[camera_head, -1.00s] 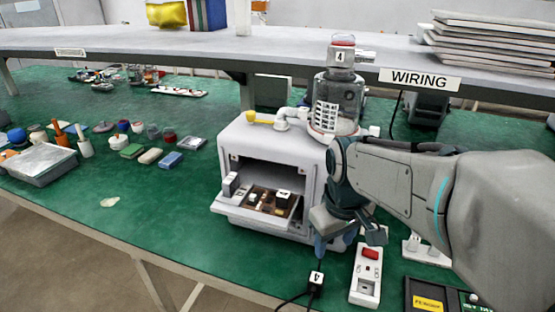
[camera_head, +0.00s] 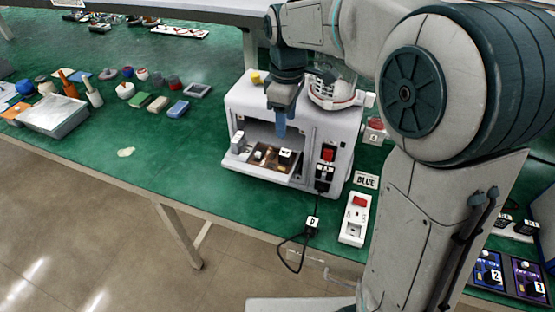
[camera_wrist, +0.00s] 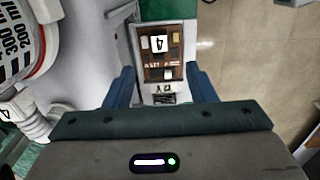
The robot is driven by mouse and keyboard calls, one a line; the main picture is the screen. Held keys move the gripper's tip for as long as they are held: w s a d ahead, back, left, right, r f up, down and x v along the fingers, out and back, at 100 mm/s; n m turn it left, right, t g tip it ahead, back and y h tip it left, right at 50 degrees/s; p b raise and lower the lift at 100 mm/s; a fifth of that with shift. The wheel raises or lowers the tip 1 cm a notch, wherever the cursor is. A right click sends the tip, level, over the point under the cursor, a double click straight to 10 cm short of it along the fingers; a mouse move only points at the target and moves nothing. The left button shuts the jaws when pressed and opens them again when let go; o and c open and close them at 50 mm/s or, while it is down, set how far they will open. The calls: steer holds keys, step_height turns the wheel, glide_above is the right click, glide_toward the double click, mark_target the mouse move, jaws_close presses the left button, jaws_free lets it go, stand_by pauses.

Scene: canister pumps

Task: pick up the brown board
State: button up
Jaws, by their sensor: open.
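The brown board (camera_head: 268,157) lies flat on the lowered door of the white pump housing (camera_head: 236,104), with small parts and a tag on it. It also shows in the wrist view (camera_wrist: 176,64), with a white tag marked 4 and light components. My gripper (camera_head: 281,130) points down in front of the housing's opening, above the board. In the wrist view my two blue fingers (camera_wrist: 160,88) are apart, with the board beyond them and nothing between them. In the head view the fingers overlap, so their gap does not show there.
A clear canister (camera_head: 333,90) stands on the housing's top. A white power strip (camera_head: 355,219) and a black cable tagged D (camera_head: 311,225) lie at the right front. A grey tray (camera_head: 53,114) and several small items are at the left.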

steer(key=b, duration=0.5)
glide_above(282, 152)
steer(key=f, duration=0.6)
steer(key=shift+s+d+f, duration=0.1)
steer(key=shift+d+f, duration=0.1)
steer(key=shift+d, duration=0.15)
steer(key=f+b, duration=0.2)
steer(key=f, duration=0.1)
steer(key=f+b, duration=0.1)
steer(key=f, duration=0.1)
steer(key=shift+a+f+b, duration=0.1)
steer(key=shift+a+b, duration=0.25)
steer(key=shift+b, duration=0.05)
steer(key=c, duration=1.1)
